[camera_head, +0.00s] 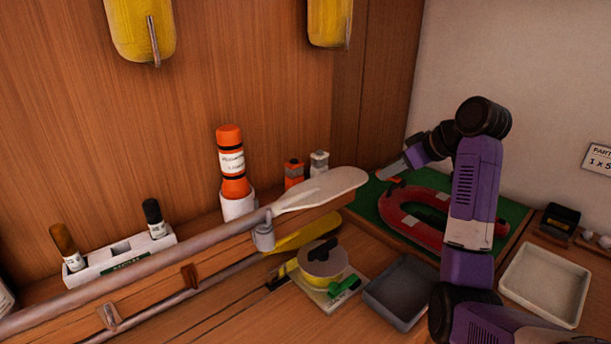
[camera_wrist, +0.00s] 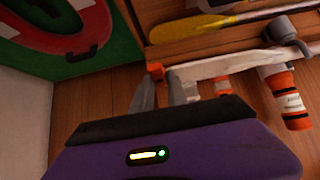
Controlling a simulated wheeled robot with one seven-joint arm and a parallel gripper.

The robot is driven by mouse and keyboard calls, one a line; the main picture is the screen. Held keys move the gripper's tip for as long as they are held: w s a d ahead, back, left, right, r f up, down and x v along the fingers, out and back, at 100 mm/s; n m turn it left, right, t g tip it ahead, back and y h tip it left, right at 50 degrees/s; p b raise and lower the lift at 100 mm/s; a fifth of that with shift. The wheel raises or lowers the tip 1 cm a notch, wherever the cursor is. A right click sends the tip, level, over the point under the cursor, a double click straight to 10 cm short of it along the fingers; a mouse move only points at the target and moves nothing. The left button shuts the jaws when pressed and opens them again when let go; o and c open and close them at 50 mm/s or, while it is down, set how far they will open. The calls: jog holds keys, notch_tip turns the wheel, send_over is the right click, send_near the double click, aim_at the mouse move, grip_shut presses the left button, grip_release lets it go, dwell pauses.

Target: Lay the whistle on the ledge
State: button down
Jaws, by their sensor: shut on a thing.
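My gripper (camera_head: 382,175) is at the end of my purple arm, in front of the wooden back wall, above the far left edge of a green board. In the wrist view its grey fingers (camera_wrist: 160,88) are shut on a small orange piece (camera_wrist: 155,70), which looks like the whistle. Only a bit of it shows at the fingertips; the rest is hidden. In the head view I cannot make the whistle out clearly.
A red life ring (camera_head: 400,222) lies on the green board (camera_head: 516,213). Grey (camera_head: 398,316) and white (camera_head: 550,309) trays stand in front. An orange bottle (camera_head: 231,163), smaller bottles (camera_head: 294,173), and a white-bladed oar (camera_head: 322,188) are to the left. Bare wood shows by the wall.

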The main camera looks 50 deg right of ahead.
jog(key=w+d+p, duration=0.1)
jog(key=w, duration=0.5)
jog(key=w+d+f+p, duration=0.1)
jog(key=w+d, duration=0.1)
jog(key=w, duration=0.5)
jog(key=w+d+p, duration=0.2)
jog(key=w, duration=0.4)
jog(key=shift+w+f, duration=0.35)
notch_tip(320, 180, down, 4)
jog(key=shift+f+p, duration=0.25)
jog(key=shift+p, duration=0.35)
jog(key=shift+w+f, duration=0.2)
jog(key=shift+f, duration=0.15)
jog(key=shift+f, duration=0.1)
jog(key=c, duration=1.4)
grip_release()
jog(key=shift+o, duration=0.5)
